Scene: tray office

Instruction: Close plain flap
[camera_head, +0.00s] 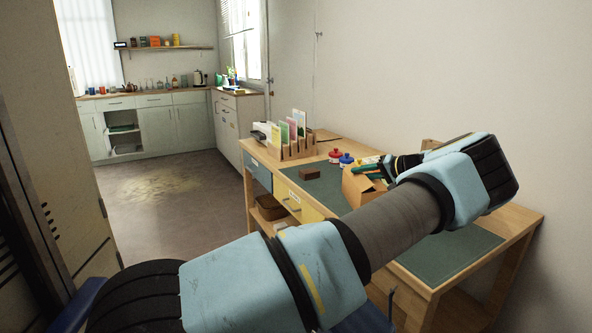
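A small brown cardboard box (356,190) stands on the desk, partly hidden behind my arm. A tan flap shows at its top, seeming raised, but I cannot tell which flap is the plain one. My arm crosses the view from lower left to right and bends back at the wrist. My gripper (383,170) appears as a dark, teal-edged end just over the box's right side. Its fingertips are too small and overlapped to tell whether they are open, or whether they touch the flap.
The wooden desk (322,144) has a green mat (330,190). On it are a dark brown block (310,173), red (335,155) and blue (346,159) bottles, and a file rack (298,151). A wall stands behind; open floor (165,195) lies left.

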